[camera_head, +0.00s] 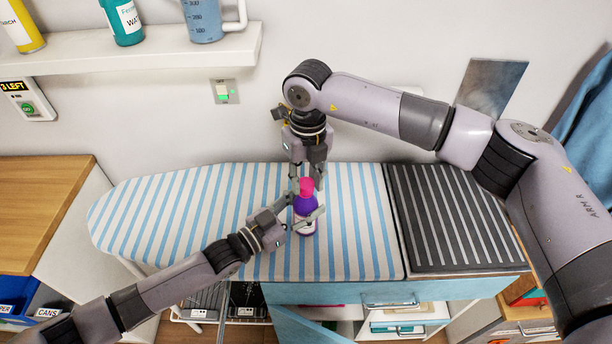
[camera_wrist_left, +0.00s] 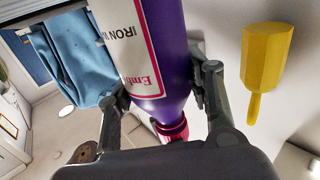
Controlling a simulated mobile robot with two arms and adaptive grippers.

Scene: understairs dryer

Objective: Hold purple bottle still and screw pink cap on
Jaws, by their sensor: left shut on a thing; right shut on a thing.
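The purple bottle (camera_head: 305,222) stands upright on the striped ironing board, with a white label on its side. My left gripper (camera_head: 306,207) is shut around its body. In the left wrist view the bottle (camera_wrist_left: 170,40) shows large between the two fingers, its label partly readable. The pink cap (camera_head: 306,187) is at the top of the bottle, in line with the neck. It also shows in the left wrist view (camera_wrist_left: 174,130), partly hidden by my gripper. My right gripper (camera_head: 306,182) points down from above and is shut on the cap. I cannot tell how tightly the cap is seated.
The blue-and-white striped ironing board (camera_head: 150,220) is otherwise clear. A dark ribbed mat (camera_head: 455,220) lies to its right. A white shelf (camera_head: 130,52) with several containers is on the wall above left. A wooden counter (camera_head: 40,205) stands at left, and an open drawer unit (camera_head: 385,295) is below.

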